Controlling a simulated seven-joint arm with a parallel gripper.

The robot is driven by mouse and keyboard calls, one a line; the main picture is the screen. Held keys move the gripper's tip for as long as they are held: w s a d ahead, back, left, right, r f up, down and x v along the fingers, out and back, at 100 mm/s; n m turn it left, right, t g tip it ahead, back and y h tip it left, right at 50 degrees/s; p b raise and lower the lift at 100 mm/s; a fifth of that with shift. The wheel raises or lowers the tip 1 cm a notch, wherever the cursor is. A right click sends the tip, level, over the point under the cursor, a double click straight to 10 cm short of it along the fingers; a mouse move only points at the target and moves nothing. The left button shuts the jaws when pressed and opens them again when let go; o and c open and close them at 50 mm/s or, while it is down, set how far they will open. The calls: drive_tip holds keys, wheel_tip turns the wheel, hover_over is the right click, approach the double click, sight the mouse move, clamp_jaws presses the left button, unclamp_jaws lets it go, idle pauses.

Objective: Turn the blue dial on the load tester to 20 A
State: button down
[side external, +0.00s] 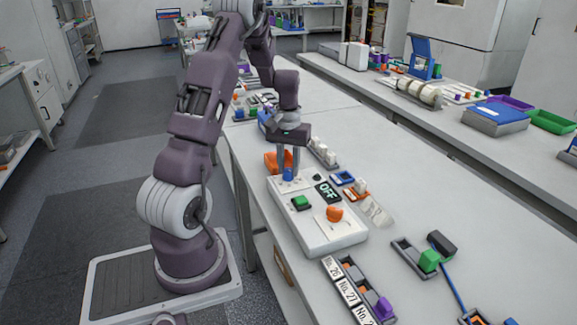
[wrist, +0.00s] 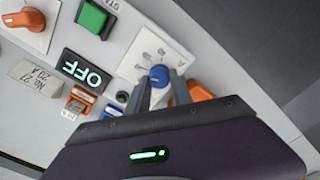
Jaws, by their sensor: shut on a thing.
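The load tester (side external: 318,235) is a white box on the bench, with a display reading OFF (side external: 328,192), a green button (side external: 300,202) and an orange knob (side external: 335,213). The blue dial (side external: 288,174) is at its far end. My gripper (side external: 288,165) points down over that end and is shut on the blue dial. In the wrist view the blue dial (wrist: 159,75) sits between my fingertips (wrist: 160,88), on a white plate with small markings too small to read. The OFF display (wrist: 86,70) and green button (wrist: 97,16) also show there.
A card reading No. 27, 20 A (wrist: 38,78) lies beside the tester in the wrist view. A rack of numbered cards (side external: 350,290) stands in front.

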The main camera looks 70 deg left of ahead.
sight(289, 169)
idle(0.3)
drive_tip(key=c, duration=1.1)
unclamp_jaws()
drive_tip(key=shift+c, duration=0.2)
wheel_tip(289, 169, up, 7)
drive_tip(key=shift+r, duration=0.1)
drive_tip(key=d+r+m+t, duration=0.2)
drive_tip(key=d+r+m, duration=0.1)
drive_tip(key=d+r, duration=0.65)
drive_tip(key=s+d+r+m+t, duration=0.1)
drive_tip(key=s+d+r+m, duration=0.15)
drive_tip(key=d, duration=0.45)
drive_tip(key=s+d+r+m+t, duration=0.1)
drive_tip(key=s+d, duration=0.2)
drive_tip(key=d, duration=0.5)
drive_tip(key=s+d+m+t, duration=0.1)
drive_tip(key=s+d+m, duration=0.2)
drive_tip(key=s+d, duration=0.3)
drive_tip(key=s, duration=0.3)
drive_tip(key=shift+d+f+t, duration=0.3)
drive_tip(key=shift+f, duration=0.05)
